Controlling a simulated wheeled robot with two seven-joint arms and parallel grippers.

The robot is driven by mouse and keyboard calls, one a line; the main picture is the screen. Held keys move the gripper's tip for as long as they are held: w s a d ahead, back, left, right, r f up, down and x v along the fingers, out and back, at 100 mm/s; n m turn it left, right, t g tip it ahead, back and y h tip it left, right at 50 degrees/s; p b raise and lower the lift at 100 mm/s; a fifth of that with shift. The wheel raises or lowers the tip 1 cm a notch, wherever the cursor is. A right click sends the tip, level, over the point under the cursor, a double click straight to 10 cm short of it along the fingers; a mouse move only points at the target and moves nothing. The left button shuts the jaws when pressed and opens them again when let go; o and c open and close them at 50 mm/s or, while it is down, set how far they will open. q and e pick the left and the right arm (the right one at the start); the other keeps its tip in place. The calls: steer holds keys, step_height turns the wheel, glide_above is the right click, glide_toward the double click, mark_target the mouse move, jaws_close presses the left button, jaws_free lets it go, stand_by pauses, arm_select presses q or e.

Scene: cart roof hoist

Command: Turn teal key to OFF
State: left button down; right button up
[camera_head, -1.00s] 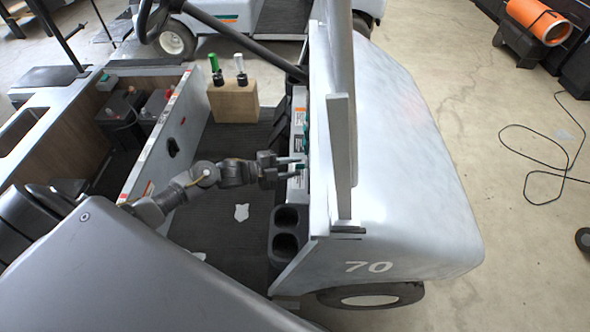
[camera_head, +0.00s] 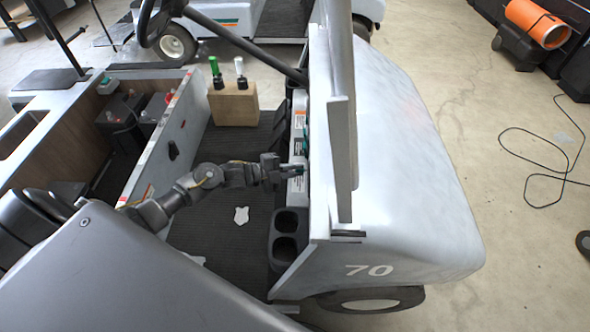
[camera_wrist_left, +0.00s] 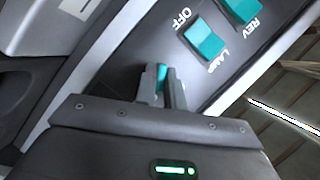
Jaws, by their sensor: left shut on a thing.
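The teal key (camera_wrist_left: 161,75) shows as a narrow teal strip between the fingers of my left gripper (camera_wrist_left: 163,88) in the left wrist view. My left gripper is shut on it at the dash panel (camera_wrist_left: 130,45). The fingers hide most of the key, so I cannot tell its exact angle. The word OFF is printed on the panel near the fingers. In the head view my left gripper (camera_head: 296,171) reaches the dash from the left, and the key is too small to make out. My right gripper is not in view.
Two teal rocker switches, one by the LAMP label (camera_wrist_left: 204,40) and one by REV (camera_wrist_left: 241,10), sit close to the gripper. In the head view a black cup holder (camera_head: 286,235) is below the gripper. A steering column (camera_head: 240,45) crosses above.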

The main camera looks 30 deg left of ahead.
arm_select(q)
steer(key=n+g, duration=0.1)
steer(key=n, duration=0.1)
steer(key=n+g+p, duration=0.1)
steer(key=n+g, duration=0.1)
steer(key=n, duration=0.1)
steer(key=n+g+p, duration=0.1)
steer(key=n+g, duration=0.1)
steer(key=n, duration=0.1)
steer(key=shift+w+a+r+h, duration=0.1)
steer(key=shift+w+h, duration=0.15)
steer(key=shift+h, duration=0.15)
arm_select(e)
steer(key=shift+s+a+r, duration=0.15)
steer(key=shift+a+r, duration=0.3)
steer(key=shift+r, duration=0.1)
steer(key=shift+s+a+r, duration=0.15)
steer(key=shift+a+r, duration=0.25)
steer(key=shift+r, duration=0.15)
arm_select(q)
steer(key=shift+g, duration=0.3)
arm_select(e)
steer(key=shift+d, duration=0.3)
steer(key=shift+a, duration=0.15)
